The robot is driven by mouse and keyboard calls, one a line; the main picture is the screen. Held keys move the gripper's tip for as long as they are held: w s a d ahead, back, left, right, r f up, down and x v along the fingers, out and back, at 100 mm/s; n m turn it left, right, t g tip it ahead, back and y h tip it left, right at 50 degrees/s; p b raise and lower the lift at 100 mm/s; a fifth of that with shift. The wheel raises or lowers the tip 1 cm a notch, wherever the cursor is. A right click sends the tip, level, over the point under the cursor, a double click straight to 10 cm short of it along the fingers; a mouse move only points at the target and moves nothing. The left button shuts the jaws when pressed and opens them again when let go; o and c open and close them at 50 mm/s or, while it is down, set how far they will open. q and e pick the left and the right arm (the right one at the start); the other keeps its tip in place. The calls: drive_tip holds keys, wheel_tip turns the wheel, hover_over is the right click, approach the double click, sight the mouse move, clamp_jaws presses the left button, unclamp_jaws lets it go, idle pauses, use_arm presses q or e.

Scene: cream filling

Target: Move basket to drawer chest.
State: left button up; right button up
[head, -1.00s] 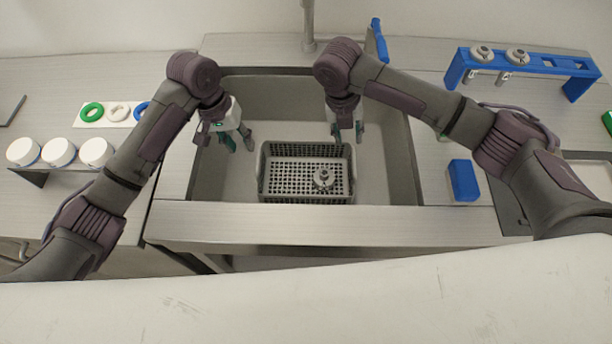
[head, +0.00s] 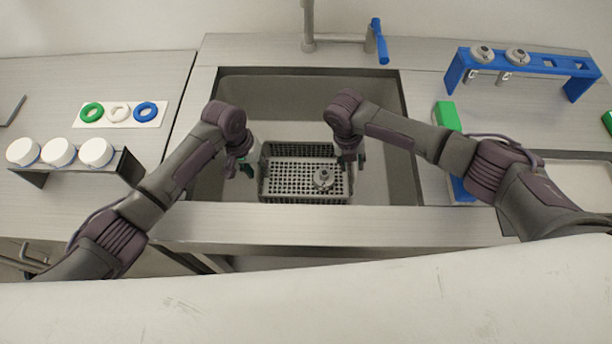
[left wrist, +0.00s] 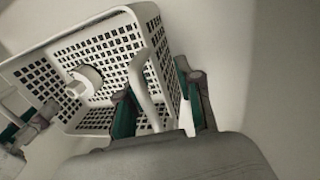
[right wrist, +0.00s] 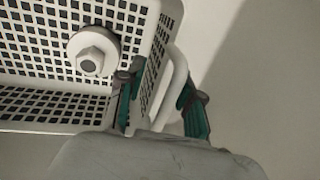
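The grey perforated basket (head: 290,181) sits in the sink, with a round metal part (head: 323,178) lying inside it toward the right. My left gripper (head: 241,170) is at the basket's left end. In the left wrist view its open fingers (left wrist: 160,100) stand on either side of the basket's side handle (left wrist: 143,88). My right gripper (head: 352,160) is at the basket's right end. In the right wrist view its open fingers (right wrist: 160,100) straddle the other side handle (right wrist: 174,88). The drawer chest cannot be made out.
The sink (head: 285,100) has walls around the basket and a faucet (head: 308,30) behind. Left counter holds white-lidded jars (head: 58,152) and coloured rings (head: 118,113). A blue rack (head: 525,62) and a green block (head: 447,115) stand on the right counter.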

use_arm(q)
drive_tip(key=c, duration=0.7)
use_arm(e)
drive_tip(key=c, duration=0.7)
drive_tip(key=shift+d, duration=0.1)
use_arm(q)
drive_tip(key=shift+r, duration=0.2)
use_arm(e)
drive_tip(key=shift+r, duration=0.15)
